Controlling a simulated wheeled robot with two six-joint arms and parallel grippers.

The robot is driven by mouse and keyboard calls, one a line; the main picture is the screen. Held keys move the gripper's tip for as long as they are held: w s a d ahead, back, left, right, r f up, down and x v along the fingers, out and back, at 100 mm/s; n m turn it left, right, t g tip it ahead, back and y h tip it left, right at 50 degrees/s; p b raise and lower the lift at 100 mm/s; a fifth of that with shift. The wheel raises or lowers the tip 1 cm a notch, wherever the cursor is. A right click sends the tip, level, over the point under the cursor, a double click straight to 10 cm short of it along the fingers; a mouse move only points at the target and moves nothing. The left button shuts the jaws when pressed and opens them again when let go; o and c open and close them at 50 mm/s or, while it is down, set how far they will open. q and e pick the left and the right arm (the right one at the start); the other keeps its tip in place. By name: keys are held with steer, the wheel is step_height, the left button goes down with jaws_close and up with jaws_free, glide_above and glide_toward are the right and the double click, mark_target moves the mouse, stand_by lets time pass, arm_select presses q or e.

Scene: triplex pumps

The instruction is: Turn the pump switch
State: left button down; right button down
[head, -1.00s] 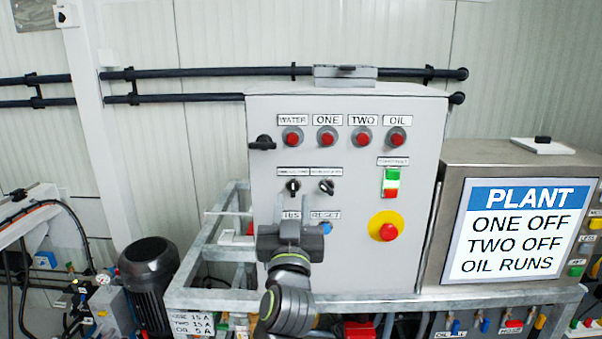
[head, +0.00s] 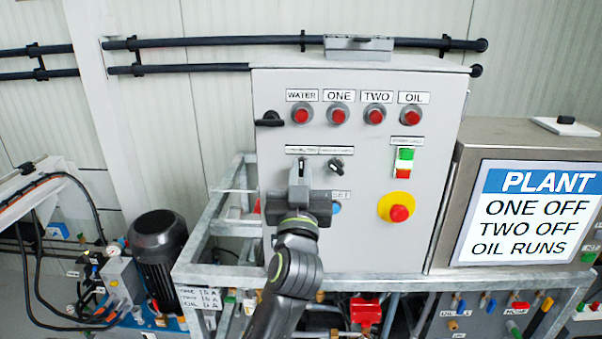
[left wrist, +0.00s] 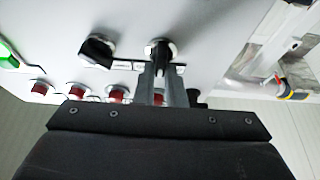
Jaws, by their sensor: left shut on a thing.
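The grey control cabinet (head: 375,235) has two small black rotary switches under its row of lamps. The right switch (head: 336,165) is in plain view, its knob tilted. In the left wrist view, which shows the panel upside down, my left gripper's fingers (left wrist: 163,78) are shut on the left switch (left wrist: 160,48). The right switch (left wrist: 98,50) stands clear beside them there. The small labels above the switches are too blurred to read. My right gripper is in neither view.
Several red lamps (head: 339,114) sit above the switches. A green-and-red button block (head: 404,160) and a red stop button on yellow (head: 398,210) are to the right. A black lever (head: 269,119) juts out left. A plant sign (head: 527,212) stands right.

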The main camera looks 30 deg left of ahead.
arm_select(q)
steer(key=shift+r+m+h+p, duration=0.1)
steer(key=shift+m+h+p, duration=0.4)
steer(key=shift+m, duration=0.3)
steer(key=m+h+p, duration=0.1)
steer(key=m+p, duration=0.1)
steer(key=m+t+h+p, duration=0.1)
steer(key=m+p, duration=0.1)
steer(key=m, duration=0.1)
steer(key=shift+r+m, duration=0.1)
steer(key=shift+m, duration=0.2)
steer(key=m+h+p, duration=0.1)
steer(key=m+h, duration=0.1)
steer(key=m, duration=0.1)
steer(key=shift+p, duration=0.4)
steer(key=shift+f+m+h, duration=0.2)
steer(key=shift+m+h, duration=0.2)
steer(key=shift+m, duration=0.6)
